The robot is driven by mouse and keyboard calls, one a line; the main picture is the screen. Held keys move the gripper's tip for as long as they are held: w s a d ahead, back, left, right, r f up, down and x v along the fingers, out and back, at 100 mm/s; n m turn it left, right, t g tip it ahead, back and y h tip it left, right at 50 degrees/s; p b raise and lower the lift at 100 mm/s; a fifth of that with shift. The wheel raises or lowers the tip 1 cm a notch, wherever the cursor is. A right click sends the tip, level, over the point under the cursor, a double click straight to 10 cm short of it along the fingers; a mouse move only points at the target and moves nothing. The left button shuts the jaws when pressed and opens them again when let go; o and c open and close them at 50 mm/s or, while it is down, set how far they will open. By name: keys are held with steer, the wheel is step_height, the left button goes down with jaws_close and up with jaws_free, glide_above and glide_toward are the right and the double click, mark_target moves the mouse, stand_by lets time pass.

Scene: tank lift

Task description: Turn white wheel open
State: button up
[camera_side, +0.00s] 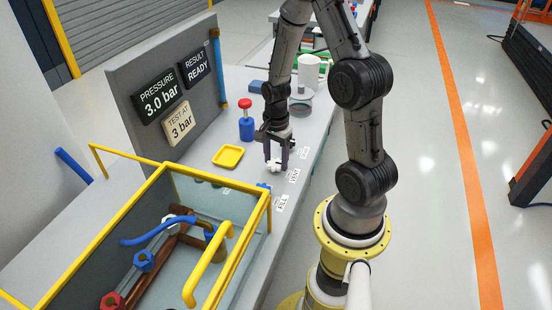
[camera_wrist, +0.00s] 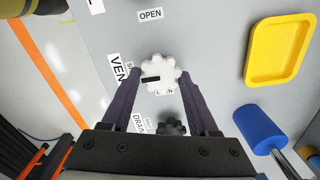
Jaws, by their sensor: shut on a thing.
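The white wheel (camera_wrist: 163,66) is a lobed knob on the grey bench, with a black bar mark pointing left in the wrist view. An OPEN label (camera_wrist: 150,15) lies above it there, and a partly hidden VENT label (camera_wrist: 118,68) lies to its left. In the side view the wheel (camera_side: 274,166) shows small under my gripper (camera_side: 276,161), which points down. In the wrist view my gripper (camera_wrist: 160,76) has its dark fingers on either side of the wheel, shut on its rim. Another small label at the wheel's lower edge is partly hidden.
A dark wheel (camera_wrist: 173,127) sits between my fingers, nearer the palm. A yellow tray (camera_side: 228,156) and a blue cylinder with a red top (camera_side: 246,125) stand nearby. A yellow-framed tank (camera_side: 268,200) is in front. The panel (camera_side: 150,75) reads PRESSURE 3.0 bar, RESULT READY.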

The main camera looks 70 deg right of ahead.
steer(key=shift+c, duration=1.2)
steer(key=shift+n, duration=0.3)
steer(key=n, duration=0.3)
steer(key=shift+w, duration=0.1)
steer(key=n, duration=1.4)
steer(key=shift+w+r, duration=0.1)
steer(key=shift+n, duration=0.3)
